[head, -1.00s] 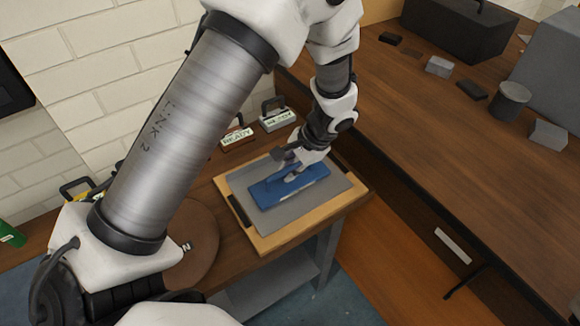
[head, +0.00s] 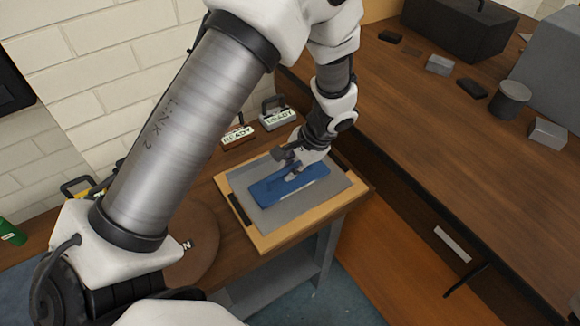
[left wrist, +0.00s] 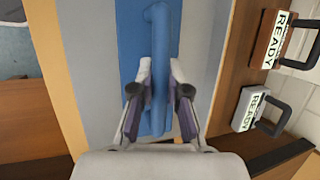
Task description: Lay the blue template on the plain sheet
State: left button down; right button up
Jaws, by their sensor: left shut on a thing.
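The blue template (head: 308,190) is over the plain grey sheet (head: 268,221), well inside the sheet's outline. It looks flat, but I cannot tell whether it touches the sheet. My left gripper (head: 293,174) is above the template, pointing down, and is shut on its raised blue handle. In the left wrist view the handle (left wrist: 159,40) runs between the two fingertips of my left gripper (left wrist: 161,72). The template (left wrist: 131,45) shows beside it, with grey sheet (left wrist: 98,50) on the left. My right gripper is not in view.
The sheet lies on a light wooden board (head: 262,244) with dark strips at two sides. Two "READY" blocks with handles, a red-brown one (head: 238,136) and a grey one (head: 277,119), stand behind it. A brown disc (head: 200,250) is on the left. A longer bench (head: 430,110) holds several blocks.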

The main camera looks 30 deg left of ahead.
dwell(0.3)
pick_arm(q)
jog(key=c, duration=1.1)
grip_release()
jog(key=shift+o, duration=0.4)
jog(key=o, duration=0.5)
notch_tip(320, 180, up, 7)
jog(key=p, duration=0.6)
